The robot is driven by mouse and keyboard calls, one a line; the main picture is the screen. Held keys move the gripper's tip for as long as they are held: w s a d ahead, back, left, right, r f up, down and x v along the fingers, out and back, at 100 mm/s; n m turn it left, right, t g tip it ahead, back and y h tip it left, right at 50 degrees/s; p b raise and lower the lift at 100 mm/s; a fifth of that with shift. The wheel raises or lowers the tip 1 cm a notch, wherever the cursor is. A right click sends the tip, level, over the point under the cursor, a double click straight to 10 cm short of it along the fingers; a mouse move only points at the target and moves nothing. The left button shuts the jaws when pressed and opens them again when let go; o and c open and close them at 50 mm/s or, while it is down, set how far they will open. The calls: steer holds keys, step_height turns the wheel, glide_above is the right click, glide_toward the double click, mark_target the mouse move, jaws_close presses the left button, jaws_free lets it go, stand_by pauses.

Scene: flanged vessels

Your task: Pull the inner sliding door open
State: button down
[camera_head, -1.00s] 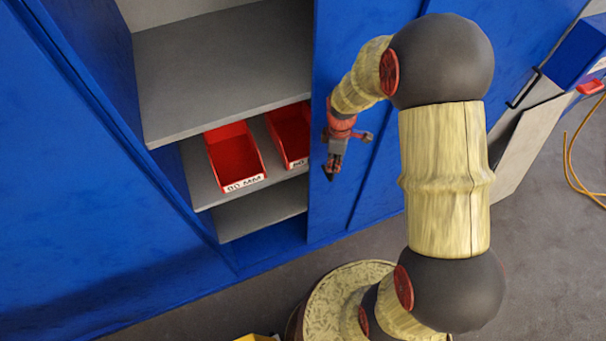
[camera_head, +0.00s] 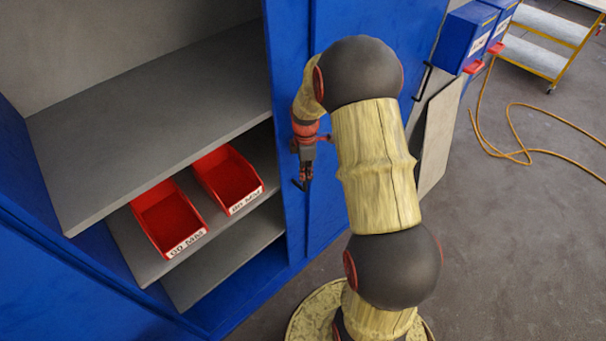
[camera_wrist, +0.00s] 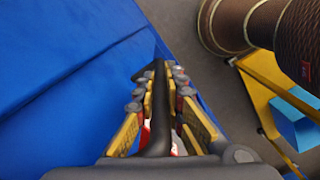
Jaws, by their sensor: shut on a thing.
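The inner sliding door is a blue panel (camera_head: 288,90) at the right side of the cabinet opening in the head view. My gripper (camera_head: 303,184) is low against this panel, fingers pointing down. In the wrist view my gripper (camera_wrist: 160,100) is shut on a black bar handle (camera_wrist: 157,125), which runs between the two yellow-sided fingers. The blue door surface (camera_wrist: 70,70) fills the left of that view. The cabinet stands open to the left of the panel. My arm hides part of the blue front behind it.
Grey shelves (camera_head: 150,105) inside the opening hold two red bins (camera_head: 168,218) (camera_head: 229,180). Another blue panel (camera_head: 375,22) with a black handle (camera_head: 423,80) stands to the right. An orange hose (camera_head: 530,152) lies on open grey floor; a yellow-framed cart (camera_head: 550,28) stands behind.

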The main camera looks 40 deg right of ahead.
steer(key=c, duration=1.9)
jaws_free()
steer(key=shift+o, duration=0.3)
step_height(320, 180, up, 12)
